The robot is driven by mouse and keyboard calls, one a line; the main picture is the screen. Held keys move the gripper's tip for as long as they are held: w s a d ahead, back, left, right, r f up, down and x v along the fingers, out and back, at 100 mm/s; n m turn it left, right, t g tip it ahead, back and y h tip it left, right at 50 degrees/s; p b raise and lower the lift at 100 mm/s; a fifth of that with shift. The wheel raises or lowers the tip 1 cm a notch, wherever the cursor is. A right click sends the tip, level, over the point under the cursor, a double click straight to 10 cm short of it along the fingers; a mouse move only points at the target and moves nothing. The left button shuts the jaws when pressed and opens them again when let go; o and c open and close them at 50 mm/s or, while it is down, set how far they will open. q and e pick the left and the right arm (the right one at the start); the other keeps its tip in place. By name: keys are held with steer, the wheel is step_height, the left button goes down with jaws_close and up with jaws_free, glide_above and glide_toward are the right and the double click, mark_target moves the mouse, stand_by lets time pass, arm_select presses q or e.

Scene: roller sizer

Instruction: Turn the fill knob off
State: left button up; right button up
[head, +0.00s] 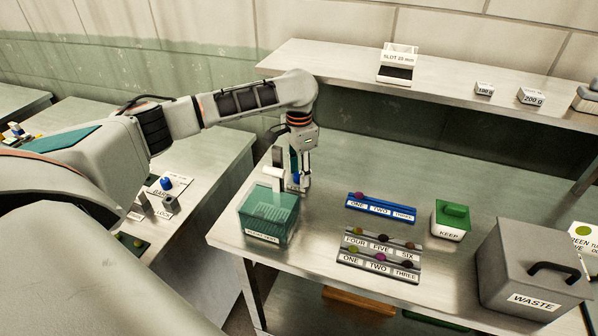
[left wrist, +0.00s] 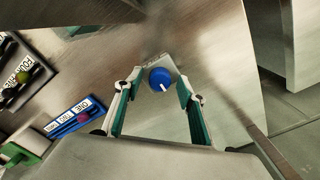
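A blue knob (left wrist: 159,78) with a white pointer line sits on a small pale plate (left wrist: 169,64) in the left wrist view. The pointer slants toward the lower right there. My left gripper (left wrist: 159,86) is open, with one finger on each side of the knob; I cannot tell whether either finger touches it. In the head view my left gripper (head: 300,184) points down at the bench behind the teal box, and mostly hides this knob. No readable label shows which knob it is. My right gripper is in neither view.
The teal see-through box (head: 269,214) stands close in front of the gripper. Another blue knob (head: 166,183) is on the left bench.

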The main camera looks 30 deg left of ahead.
arm_select(q)
steer(key=shift+r, duration=0.1)
step_height(320, 180, up, 7)
steer(key=shift+r, duration=0.2)
stand_by(0.7)
